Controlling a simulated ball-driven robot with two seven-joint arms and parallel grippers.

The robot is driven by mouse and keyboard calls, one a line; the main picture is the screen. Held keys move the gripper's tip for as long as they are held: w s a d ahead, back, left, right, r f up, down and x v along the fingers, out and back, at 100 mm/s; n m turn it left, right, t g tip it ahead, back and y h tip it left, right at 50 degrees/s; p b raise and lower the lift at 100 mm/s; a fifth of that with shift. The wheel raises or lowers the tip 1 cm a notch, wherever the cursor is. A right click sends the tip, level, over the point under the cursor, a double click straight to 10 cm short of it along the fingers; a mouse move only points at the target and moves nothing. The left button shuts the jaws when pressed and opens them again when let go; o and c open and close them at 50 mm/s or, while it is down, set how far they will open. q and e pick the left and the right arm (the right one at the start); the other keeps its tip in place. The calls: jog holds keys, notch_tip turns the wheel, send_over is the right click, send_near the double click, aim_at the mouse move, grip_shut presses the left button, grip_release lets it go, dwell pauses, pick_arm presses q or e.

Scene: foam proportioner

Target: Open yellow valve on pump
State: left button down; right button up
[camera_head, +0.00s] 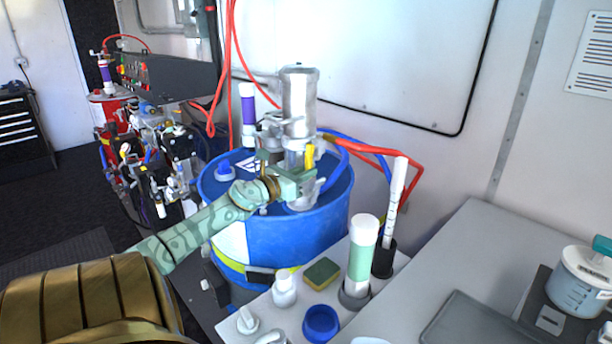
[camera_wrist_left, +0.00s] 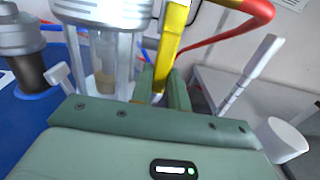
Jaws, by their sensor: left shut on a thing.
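The yellow valve handle (camera_head: 310,157) is on the silver pump (camera_head: 299,100), which stands on top of a blue drum (camera_head: 290,245). In the left wrist view the yellow handle (camera_wrist_left: 172,40) runs upright, and its lower end is between the fingers of my left gripper (camera_wrist_left: 163,92). My left gripper (camera_head: 308,178) is at the pump's lower body in the head view, shut on the yellow handle. The pump's clear lower section (camera_wrist_left: 108,65) is just left of the fingers. My right gripper is not in view.
A red hose (camera_head: 375,150) leaves the pump to the right. A white counter (camera_head: 300,290) in front holds a sponge (camera_head: 322,273), a blue cap (camera_head: 320,323), small bottles and a green-and-white cylinder (camera_head: 362,255). A grey table (camera_head: 480,250) is at right.

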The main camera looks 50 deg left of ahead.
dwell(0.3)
pick_arm(q)
jog(key=c, duration=1.3)
grip_release()
jog(key=shift+c, duration=0.2)
jog(key=s+d+p, duration=0.1)
jog(key=s, duration=1.5)
jog(key=shift+s+d, duration=0.15)
jog(key=shift+d, duration=0.2)
